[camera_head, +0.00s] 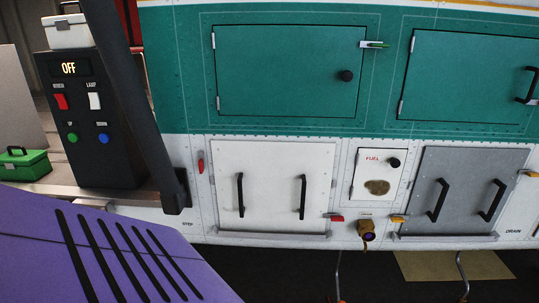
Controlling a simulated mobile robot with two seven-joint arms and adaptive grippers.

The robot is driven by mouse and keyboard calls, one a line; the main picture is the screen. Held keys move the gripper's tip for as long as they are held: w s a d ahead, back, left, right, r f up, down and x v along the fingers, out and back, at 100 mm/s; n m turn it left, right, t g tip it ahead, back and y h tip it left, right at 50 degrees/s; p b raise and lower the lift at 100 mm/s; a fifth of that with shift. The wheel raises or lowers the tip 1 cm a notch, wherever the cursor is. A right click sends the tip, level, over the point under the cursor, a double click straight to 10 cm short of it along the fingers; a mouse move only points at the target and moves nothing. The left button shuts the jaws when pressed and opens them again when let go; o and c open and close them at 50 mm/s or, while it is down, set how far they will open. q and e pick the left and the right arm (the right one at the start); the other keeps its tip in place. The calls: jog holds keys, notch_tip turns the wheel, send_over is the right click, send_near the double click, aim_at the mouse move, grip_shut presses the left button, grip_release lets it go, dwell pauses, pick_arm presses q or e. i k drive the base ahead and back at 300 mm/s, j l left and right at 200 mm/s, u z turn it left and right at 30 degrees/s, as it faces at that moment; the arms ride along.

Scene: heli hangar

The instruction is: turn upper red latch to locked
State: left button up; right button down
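The upper red latch (201,164) is a small red handle on the aircraft's side. It sits left of the white panel (271,170), near that panel's upper left corner, and stands close to upright. A second, lower red latch (336,218) lies about level at the white panel's lower right corner. The white panel has two black upright handles and looks closed. Neither of my grippers shows in this view, so their state and their distance from the latch cannot be seen.
A black control box (98,145) reading OFF stands at left, beside a green toolbox (24,163). A dark slanted bar (130,90) and a purple slotted surface (110,250) fill the left foreground. A fuel hatch (377,172) and grey panel (465,190) lie to the right.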

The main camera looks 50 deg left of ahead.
aim_at(201, 163)
jog(key=u, duration=2.2)
